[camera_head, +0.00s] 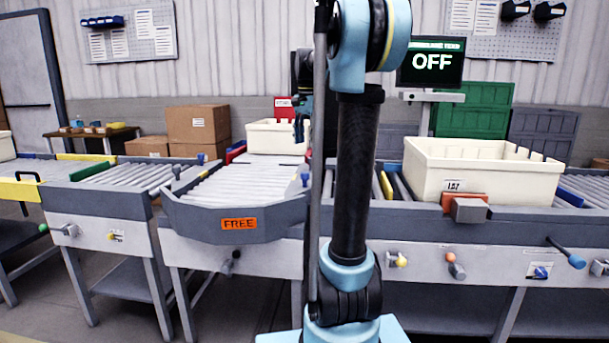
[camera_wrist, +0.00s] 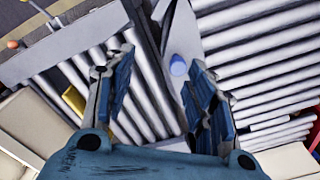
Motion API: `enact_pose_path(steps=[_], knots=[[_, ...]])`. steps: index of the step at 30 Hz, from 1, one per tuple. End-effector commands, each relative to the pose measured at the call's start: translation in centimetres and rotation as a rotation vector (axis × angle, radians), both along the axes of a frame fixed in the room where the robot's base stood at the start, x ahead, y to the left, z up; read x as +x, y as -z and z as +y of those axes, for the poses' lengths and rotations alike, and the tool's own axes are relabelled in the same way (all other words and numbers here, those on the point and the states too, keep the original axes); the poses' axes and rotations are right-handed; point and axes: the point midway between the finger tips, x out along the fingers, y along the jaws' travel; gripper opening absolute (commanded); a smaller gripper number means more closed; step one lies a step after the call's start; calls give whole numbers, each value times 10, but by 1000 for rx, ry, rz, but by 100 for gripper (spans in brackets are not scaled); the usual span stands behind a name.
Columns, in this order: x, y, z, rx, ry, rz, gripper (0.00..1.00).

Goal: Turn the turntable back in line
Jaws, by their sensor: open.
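The turntable (camera_head: 245,186) is a grey roller section with an orange FREE label on its curved front. Its rollers lie crosswise to those of the neighbouring conveyors. In the wrist view its rollers (camera_wrist: 265,45) fill the right side. A blue peg (camera_head: 305,178) stands at its right corner; the peg (camera_wrist: 178,65) also shows in the wrist view, on a pale corner plate. My gripper (camera_wrist: 160,68) is open and empty, with the peg between its fingers in the picture, nearer the right one; contact cannot be told. In the head view my arm partly hides the gripper.
A roller conveyor (camera_head: 118,178) stands left of the turntable. A cream crate (camera_head: 482,168) stands on the right conveyor, behind a stop block. Another cream crate (camera_head: 272,137) is behind the turntable. A screen (camera_head: 431,62) reads OFF. Knobs and levers stick out along the front panels.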

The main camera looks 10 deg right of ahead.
Motion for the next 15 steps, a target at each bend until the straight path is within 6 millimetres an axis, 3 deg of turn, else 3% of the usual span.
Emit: enact_pose_path(steps=[1, 6, 15], knots=[[18, -5, -2, 2, 34, 6, 51], [56, -16, -6, 4, 133, 23, 51], [79, -15, -8, 5, 196, 34, 51]])
